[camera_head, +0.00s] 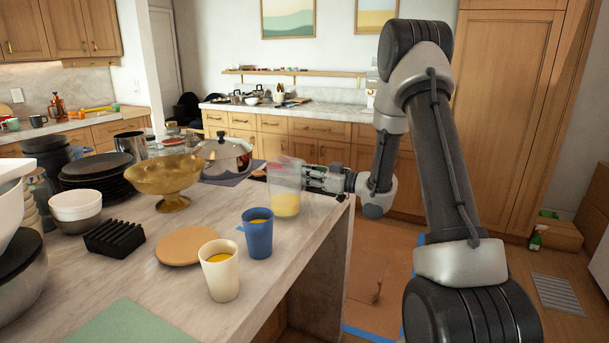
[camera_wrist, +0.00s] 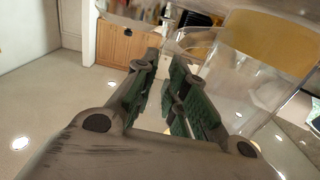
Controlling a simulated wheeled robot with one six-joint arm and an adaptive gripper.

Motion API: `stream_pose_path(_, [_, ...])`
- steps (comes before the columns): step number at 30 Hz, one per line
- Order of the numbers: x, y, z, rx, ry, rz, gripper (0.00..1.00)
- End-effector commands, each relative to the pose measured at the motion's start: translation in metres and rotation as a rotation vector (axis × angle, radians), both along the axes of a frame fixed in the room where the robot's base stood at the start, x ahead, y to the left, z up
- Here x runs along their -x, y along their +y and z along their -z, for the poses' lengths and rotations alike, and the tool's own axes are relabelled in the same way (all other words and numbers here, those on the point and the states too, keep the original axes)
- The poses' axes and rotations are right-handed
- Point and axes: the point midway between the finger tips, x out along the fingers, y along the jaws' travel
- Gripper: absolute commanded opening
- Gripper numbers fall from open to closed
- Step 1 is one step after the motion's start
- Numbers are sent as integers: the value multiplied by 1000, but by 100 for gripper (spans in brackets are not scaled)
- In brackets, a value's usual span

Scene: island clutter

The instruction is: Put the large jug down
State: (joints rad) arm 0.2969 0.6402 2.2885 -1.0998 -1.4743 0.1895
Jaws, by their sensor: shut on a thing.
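The large jug (camera_head: 285,181) is clear, with yellow liquid in its lower part, and looks upright over the island's right side. I cannot tell if its base touches the countertop (camera_head: 300,236). My gripper (camera_head: 310,178) reaches in from the right and is shut on the jug, at its right side. In the wrist view the green-padded fingers (camera_wrist: 170,82) are close together next to the jug's clear wall (camera_wrist: 228,72). The part between the pads is hard to make out.
A blue cup (camera_head: 258,238) and a cream cup (camera_head: 221,275), both with yellow contents, stand in front of the jug. A gold bowl (camera_head: 166,176) and a lidded pot (camera_head: 221,155) are to the left. A round wooden board (camera_head: 190,246) lies near the cups. The countertop's front right is clear.

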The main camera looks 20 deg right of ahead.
Motion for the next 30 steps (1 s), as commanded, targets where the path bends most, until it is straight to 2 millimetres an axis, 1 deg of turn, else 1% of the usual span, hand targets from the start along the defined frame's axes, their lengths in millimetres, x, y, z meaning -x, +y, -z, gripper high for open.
stream_pose_path(11, [0,0,0,0,0,0,0])
stream_pose_path(30, [0,0,8,0,0,0,0])
